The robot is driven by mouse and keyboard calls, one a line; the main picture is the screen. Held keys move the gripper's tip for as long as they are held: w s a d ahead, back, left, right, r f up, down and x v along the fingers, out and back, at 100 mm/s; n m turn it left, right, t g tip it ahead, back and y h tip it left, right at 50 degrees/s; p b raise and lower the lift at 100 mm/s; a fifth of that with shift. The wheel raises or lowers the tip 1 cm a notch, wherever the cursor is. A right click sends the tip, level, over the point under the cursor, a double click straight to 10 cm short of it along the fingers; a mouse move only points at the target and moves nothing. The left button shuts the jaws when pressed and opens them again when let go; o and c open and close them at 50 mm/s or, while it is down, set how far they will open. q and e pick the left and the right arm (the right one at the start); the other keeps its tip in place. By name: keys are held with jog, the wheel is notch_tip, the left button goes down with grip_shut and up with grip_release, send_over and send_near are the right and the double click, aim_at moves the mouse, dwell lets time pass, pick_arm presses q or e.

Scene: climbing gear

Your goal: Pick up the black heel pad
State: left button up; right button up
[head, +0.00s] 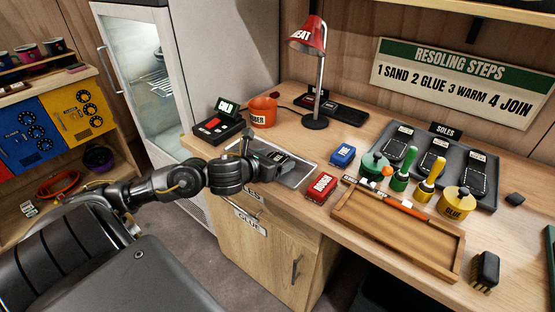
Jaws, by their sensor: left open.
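My left arm comes in from the left, and its gripper (277,158) is open over the near-left part of the workbench. It is above a shallow grey metal tray (297,177) at the bench's front edge. The gripper and wrist cover much of this tray, so I cannot tell whether a pad lies under the fingers. My right gripper is not in view.
A red box (321,187), a blue box (343,155) and a wooden tray (448,262) are right of the gripper. A black soles tray (488,198), yellow glue pot (455,203), red lamp (307,38), orange cup (263,112) and dark brush (485,270) stand around.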

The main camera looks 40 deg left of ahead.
pick_arm(q)
jog(key=shift+c, duration=0.6)
jog(key=c, duration=1)
jog(key=shift+o, duration=0.2)
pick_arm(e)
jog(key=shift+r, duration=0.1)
